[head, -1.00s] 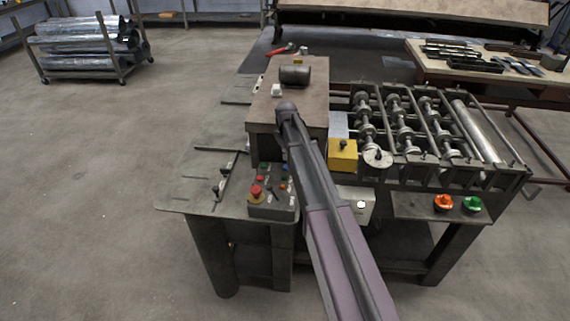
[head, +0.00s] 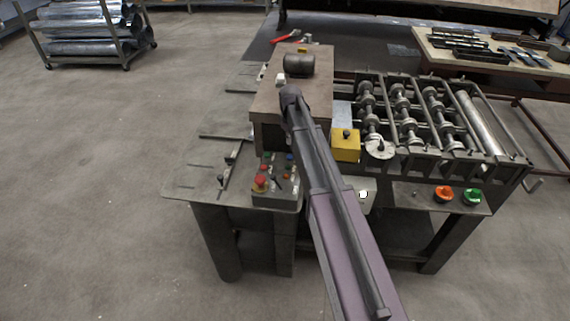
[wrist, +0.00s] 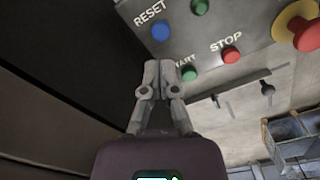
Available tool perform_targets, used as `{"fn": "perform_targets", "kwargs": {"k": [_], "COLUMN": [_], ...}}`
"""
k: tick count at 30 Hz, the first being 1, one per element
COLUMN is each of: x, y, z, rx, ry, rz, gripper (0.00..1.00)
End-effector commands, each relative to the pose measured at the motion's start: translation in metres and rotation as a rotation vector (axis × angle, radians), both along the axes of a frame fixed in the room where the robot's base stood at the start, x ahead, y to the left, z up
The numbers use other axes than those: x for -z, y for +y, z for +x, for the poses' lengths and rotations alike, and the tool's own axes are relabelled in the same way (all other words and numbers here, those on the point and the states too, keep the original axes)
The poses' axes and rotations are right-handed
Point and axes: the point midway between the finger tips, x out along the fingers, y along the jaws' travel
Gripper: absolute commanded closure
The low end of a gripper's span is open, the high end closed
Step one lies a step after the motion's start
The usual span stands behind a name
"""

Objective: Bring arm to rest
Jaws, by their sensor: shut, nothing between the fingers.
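My arm reaches from the bottom of the head view up toward the forming machine. My gripper (wrist: 160,72) is shut and empty in the wrist view; in the head view I cannot make out its fingers behind the arm. In the wrist view its tips are in front of the control panel (wrist: 205,45), near the green start button (wrist: 188,74). I cannot tell whether they touch it. The blue reset button (wrist: 161,30) and red stop button (wrist: 231,55) are close by. The control panel (head: 277,201) is left of my arm in the head view.
The machine table (head: 190,184) carries a brown housing (head: 315,90), a yellow box (head: 346,150) and a roller bank (head: 430,120). Orange (head: 443,194) and green (head: 472,196) knobs are at the right. A cart (head: 88,60) of metal ducts is far left; the floor there is clear.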

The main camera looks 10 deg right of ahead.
Motion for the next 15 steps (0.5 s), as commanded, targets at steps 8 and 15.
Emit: {"fn": "perform_targets", "kwargs": {"k": [8, 15], "x": [0.0000, 0.0008], "y": [0.0001, 0.0002], "z": [0.0000, -0.0081], "rx": [0.000, 0.015], "ry": [0.000, 0.000], "rz": [0.000, 0.000], "gripper": [1.00, 1.00]}}
